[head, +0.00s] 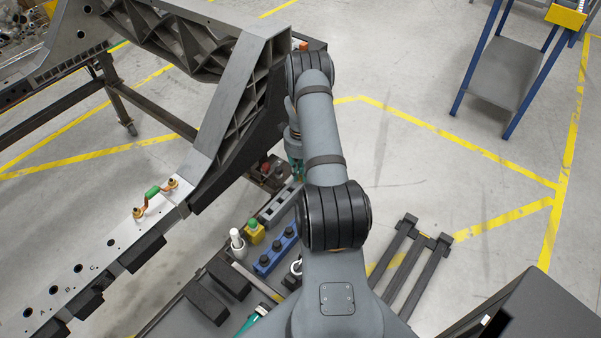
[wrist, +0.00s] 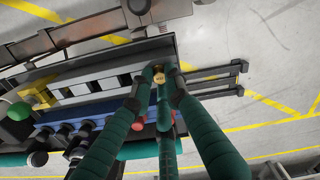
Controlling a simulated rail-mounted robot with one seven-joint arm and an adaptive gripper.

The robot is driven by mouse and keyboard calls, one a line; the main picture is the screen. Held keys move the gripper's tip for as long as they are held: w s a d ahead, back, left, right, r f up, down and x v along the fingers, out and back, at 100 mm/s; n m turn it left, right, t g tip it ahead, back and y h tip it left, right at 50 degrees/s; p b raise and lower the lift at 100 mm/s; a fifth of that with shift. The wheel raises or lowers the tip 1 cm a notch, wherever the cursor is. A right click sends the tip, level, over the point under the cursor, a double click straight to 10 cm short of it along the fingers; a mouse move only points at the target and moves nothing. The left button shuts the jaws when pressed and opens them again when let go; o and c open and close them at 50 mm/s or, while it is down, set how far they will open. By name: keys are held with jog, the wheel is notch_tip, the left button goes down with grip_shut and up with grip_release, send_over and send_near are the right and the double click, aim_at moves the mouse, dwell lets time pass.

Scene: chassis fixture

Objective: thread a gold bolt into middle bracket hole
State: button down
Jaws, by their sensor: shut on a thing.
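In the wrist view, my gripper (wrist: 156,86) has teal fingers closed around a gold bolt (wrist: 159,77), whose hex head shows between the fingertips. The gripper is over the tool cart's trays. In the head view my arm hides most of the gripper; a bit of teal shows left of the arm. The chassis rail (head: 100,262) lies at left with a row of dark holes, marked with letters including A and C. Near its upper end is a green-sleeved part with orange ends (head: 153,193) and gold bolt heads. I cannot tell which hole is the middle bracket hole.
A cart holds a blue block (head: 276,252) with dark knobs, a yellow box with a green button (head: 254,231) and a white-topped post (head: 236,240).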

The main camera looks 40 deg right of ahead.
jog(key=shift+r, duration=0.1)
dwell(0.3)
jog(key=shift+r+p, duration=1.7)
jog(key=shift+r, duration=1)
